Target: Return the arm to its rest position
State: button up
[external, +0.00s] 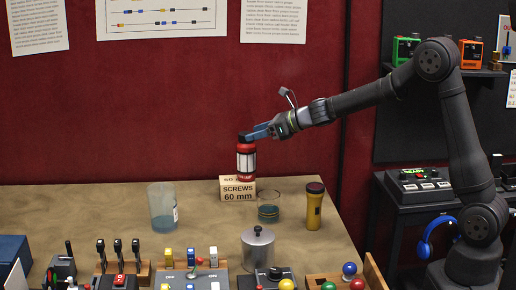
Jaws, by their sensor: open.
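My gripper (250,134) is at the end of my arm, which reaches in from the right above the table. Its jaws are open and point left, at the top of a red-and-white can (246,163). The fingers overlap the can's top in this view, and I cannot tell whether they touch it. The can is upright, with its lower end at the top of a box labelled SCREWS 60 mm (237,192); I cannot tell whether it rests on the box.
Switches and colored balls crowd the front. A dark shelf (400,184) is at right. Air above the table's left is clear.

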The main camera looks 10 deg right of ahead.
aim_at(240, 134)
jog(key=x, duration=0.6)
jog(key=shift+w+a+r, duration=0.1)
jog(key=r, duration=0.2)
jog(key=d+r, duration=0.1)
jog(key=r, duration=0.1)
jog(key=shift+w+r, duration=0.1)
jog(key=shift+r, duration=0.25)
jog(key=w+d+r, duration=0.3)
jog(key=d+r, duration=0.3)
jog(key=d, duration=0.4)
jog(key=s+n+g+y, duration=0.1)
jog(key=s+n+g, duration=0.2)
jog(key=s, duration=0.7)
notch_tip(240, 134, down, 17)
jog(key=shift+r, duration=0.25)
jog(key=shift+w, duration=0.1)
